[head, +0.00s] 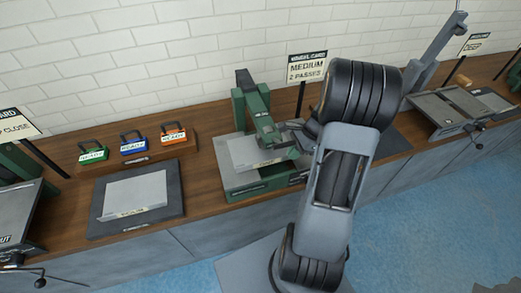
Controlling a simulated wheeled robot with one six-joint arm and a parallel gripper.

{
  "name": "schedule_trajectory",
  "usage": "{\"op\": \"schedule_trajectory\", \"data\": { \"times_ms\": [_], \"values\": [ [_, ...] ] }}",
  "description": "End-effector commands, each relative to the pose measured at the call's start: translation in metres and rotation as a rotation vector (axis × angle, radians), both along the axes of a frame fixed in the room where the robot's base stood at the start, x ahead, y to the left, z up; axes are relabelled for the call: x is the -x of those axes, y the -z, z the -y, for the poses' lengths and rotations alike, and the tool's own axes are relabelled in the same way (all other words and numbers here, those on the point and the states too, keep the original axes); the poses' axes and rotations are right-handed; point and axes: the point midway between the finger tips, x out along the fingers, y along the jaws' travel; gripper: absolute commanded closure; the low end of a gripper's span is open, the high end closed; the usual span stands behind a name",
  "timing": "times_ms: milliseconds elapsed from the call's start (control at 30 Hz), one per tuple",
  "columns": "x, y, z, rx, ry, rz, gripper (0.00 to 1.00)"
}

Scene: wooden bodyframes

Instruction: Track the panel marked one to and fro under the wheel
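A green wheeling machine (264,122) stands on the bench near the middle, its C-shaped frame reaching over a pale sheet panel (245,151). This panel lies on the machine's bed, with a small label at its front edge. A second pale panel (134,190) lies flat on a dark mat (178,207) to the left, also labelled. Both labels are too small for me to read a number. The wheel's contact with the panel is not clear. My arm covers the machine's right side.
A card (307,67) reads "MEDIUM 2 PASSES". Green (93,154), blue (133,145) and orange (173,136) READY blocks stand on a wooden strip at the back left. Another machine (452,108) stands at the right. Bare bench lies between the mat and the green machine.

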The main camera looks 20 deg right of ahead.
Motion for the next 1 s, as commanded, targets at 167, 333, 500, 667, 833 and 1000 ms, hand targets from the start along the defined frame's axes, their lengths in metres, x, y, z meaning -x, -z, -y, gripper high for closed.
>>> {"op": "schedule_trajectory", "data": {
  "times_ms": [167,333,500,667,833,1000],
  "values": [
    [0.000,0.000,0.000,0.000,0.000,0.000,1.00],
    [0.000,0.000,0.000,0.000,0.000,0.001,1.00],
    [0.000,-0.001,0.006,-0.001,0.001,0.001,1.00],
    [0.002,-0.001,0.014,0.000,0.001,0.000,1.00],
    [0.003,0.000,0.023,0.000,0.001,0.000,1.00],
    [0.004,-0.001,0.032,0.000,0.002,0.001,1.00]
  ]
}}
